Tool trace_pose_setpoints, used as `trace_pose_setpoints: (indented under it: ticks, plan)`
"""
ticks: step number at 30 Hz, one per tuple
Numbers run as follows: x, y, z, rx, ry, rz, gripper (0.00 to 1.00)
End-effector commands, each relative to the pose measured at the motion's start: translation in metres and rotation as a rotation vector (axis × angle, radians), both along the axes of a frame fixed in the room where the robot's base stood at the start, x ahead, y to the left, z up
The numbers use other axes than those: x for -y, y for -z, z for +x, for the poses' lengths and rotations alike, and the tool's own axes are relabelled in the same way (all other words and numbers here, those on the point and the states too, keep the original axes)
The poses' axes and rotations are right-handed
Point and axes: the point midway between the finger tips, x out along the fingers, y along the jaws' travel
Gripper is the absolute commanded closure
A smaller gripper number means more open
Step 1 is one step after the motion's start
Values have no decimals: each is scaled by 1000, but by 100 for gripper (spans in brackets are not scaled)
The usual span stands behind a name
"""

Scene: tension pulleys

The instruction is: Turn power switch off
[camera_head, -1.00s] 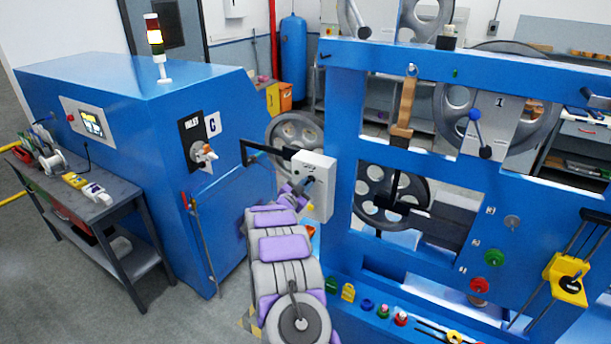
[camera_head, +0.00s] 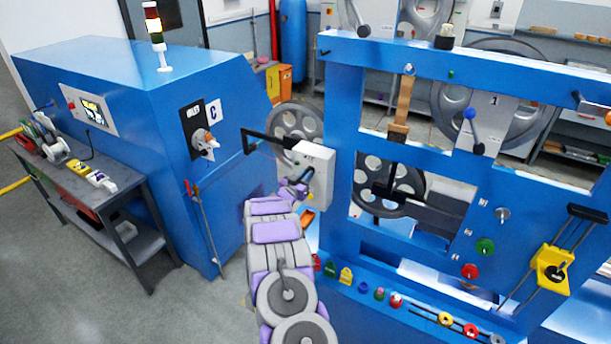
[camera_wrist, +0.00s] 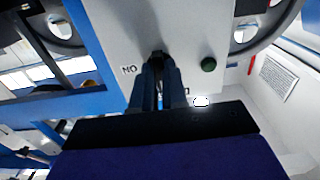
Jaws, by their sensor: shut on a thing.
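A pale grey switch box (camera_head: 322,184) is fixed to the left post of the blue frame, and its face fills the upper wrist view (camera_wrist: 190,20). A small dark switch knob (camera_wrist: 158,53) is on that face, beside printed letters that appear upside down. My gripper (camera_wrist: 158,80) is at the box with its fingers closed around the knob, partly covering it. In the head view my gripper (camera_head: 300,190) reaches the box's front. The knob's exact angle is hard to tell.
A green button (camera_wrist: 208,64) sits beside the knob. The blue cabinet (camera_head: 160,100), with its own rotary switch (camera_head: 207,141), stands left of my arm. The blue frame (camera_head: 341,100) with pulleys is close on the right. A grey bench (camera_head: 85,180) stands at far left.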

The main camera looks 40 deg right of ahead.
Motion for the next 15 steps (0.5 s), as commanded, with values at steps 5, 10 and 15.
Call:
trace_pose_setpoints:
  ticks: [5, 10, 15]
  plan:
    - [-1, 5, -1, -10, 0, 6, 100]
    - [-1, 5, -1, -9, -1, 6, 85]
    - [0, 3, -1, -5, -1, 3, 69]
